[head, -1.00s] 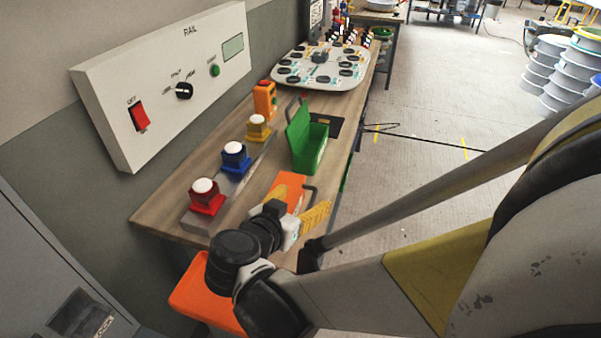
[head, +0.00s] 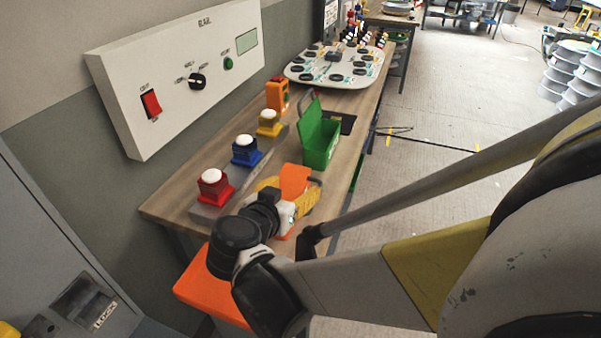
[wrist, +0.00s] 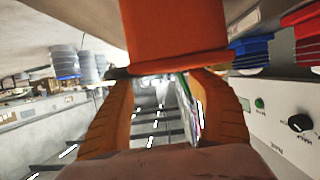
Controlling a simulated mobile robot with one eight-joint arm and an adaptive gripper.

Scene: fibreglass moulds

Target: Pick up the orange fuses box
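The orange fuses box (head: 295,176) sits at the near right part of the workbench, just beyond my gripper (head: 288,194), which partly hides it. In the wrist view, its orange body and rim (wrist: 175,32) fill the top middle. My gripper's yellow-orange fingers, also in the wrist view (wrist: 165,78), are spread wide, with a clear gap between them. The fingertips reach the box's rim. I cannot tell whether they touch it.
A green box (head: 320,148) with its lid up stands just beyond. Red (head: 212,188), blue (head: 246,150) and yellow (head: 269,122) button units line the left. An orange bin (head: 207,292) is below the bench's near end. The wall panel (head: 180,80) is left.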

